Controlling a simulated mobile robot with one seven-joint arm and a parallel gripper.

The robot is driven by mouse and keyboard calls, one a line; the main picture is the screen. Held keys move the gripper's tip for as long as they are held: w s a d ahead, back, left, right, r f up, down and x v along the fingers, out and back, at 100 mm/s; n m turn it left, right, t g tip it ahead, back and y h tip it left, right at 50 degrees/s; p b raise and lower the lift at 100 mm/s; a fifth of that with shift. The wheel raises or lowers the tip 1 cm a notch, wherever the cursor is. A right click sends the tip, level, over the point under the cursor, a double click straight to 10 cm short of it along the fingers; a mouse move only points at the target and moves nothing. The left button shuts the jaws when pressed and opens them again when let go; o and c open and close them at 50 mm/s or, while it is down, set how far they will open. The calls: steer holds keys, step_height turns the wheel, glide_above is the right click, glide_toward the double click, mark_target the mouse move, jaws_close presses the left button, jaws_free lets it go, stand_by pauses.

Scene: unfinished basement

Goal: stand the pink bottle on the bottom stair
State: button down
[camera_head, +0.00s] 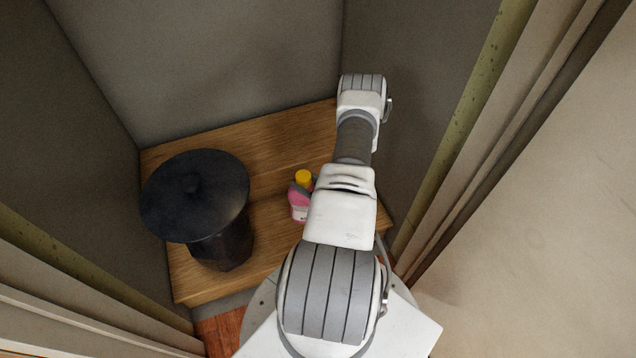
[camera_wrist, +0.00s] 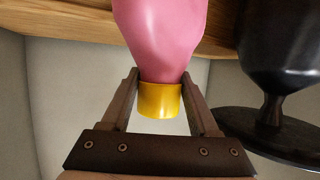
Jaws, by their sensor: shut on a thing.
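The pink bottle (camera_head: 299,199) with a yellow cap shows in the head view just left of my arm, over the wooden stair (camera_head: 205,283). It looks roughly upright there. In the wrist view the pink bottle (camera_wrist: 160,35) is between the fingers of my gripper (camera_wrist: 161,84), which is shut on it near the yellow cap. Its far end runs out of that picture, so I cannot tell whether it touches the wood.
Grey walls close in the back and sides. Bare wood shows behind the bottle and between it and the pot.

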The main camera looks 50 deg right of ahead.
mark_target(305, 198)
steer(key=shift+w+a+f, duration=0.2)
steer(key=shift+w+f, duration=0.25)
steer(key=shift+w, duration=0.25)
steer(key=shift+f+b, duration=0.9)
steer(key=shift+f, duration=0.95)
steer(key=shift+f, duration=0.2)
steer(key=shift+c, duration=0.7)
jaws_free()
